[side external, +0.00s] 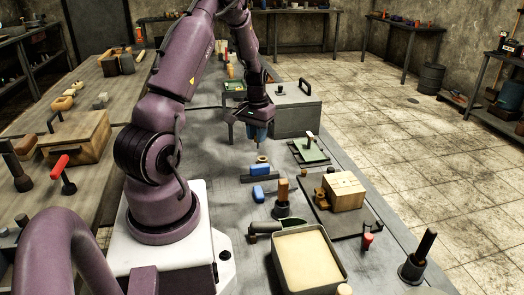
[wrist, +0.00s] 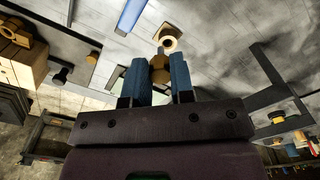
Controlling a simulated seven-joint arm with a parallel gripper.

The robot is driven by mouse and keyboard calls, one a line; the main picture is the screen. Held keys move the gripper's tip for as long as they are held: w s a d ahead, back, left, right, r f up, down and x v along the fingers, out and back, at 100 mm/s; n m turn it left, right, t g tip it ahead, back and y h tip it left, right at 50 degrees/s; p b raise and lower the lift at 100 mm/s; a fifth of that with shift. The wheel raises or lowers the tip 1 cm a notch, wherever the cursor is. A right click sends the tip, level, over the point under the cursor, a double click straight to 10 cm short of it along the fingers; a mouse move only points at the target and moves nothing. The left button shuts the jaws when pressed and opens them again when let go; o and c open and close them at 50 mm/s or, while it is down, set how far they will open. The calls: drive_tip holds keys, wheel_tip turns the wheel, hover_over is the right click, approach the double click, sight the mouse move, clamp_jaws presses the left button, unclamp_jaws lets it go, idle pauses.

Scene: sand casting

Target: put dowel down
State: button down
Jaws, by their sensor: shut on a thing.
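My gripper (side external: 257,133) with blue fingers points down above the grey workbench (side external: 225,165). In the wrist view my gripper (wrist: 161,82) is shut on a short tan-brown dowel (wrist: 159,70) between the fingertips. A pale tan ring (side external: 262,158) lies on the bench just below the fingers in the side view. The ring also shows just past the dowel's tip in the wrist view (wrist: 169,44). I cannot tell whether the dowel touches the ring. In the side view the dowel is mostly hidden by the fingers.
A grey box (side external: 297,118) stands behind right. A green plate (side external: 309,151), a wooden block (side external: 344,190) and a sand-filled tray (side external: 306,258) occupy the right and front. Bench left of the ring is bare.

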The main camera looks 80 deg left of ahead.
drive_tip(key=a+f, duration=0.1)
drive_tip(key=w+f, duration=0.1)
drive_tip(key=w+a+f, duration=0.1)
drive_tip(key=f, duration=0.1)
drive_tip(key=shift+a, duration=0.35)
drive_tip(key=shift+w+a+f, duration=0.1)
drive_tip(key=shift+a+f, duration=0.05)
drive_tip(key=shift+f, duration=1.7)
drive_tip(key=shift+f, duration=0.1)
drive_tip(key=c, duration=1)
unclamp_jaws()
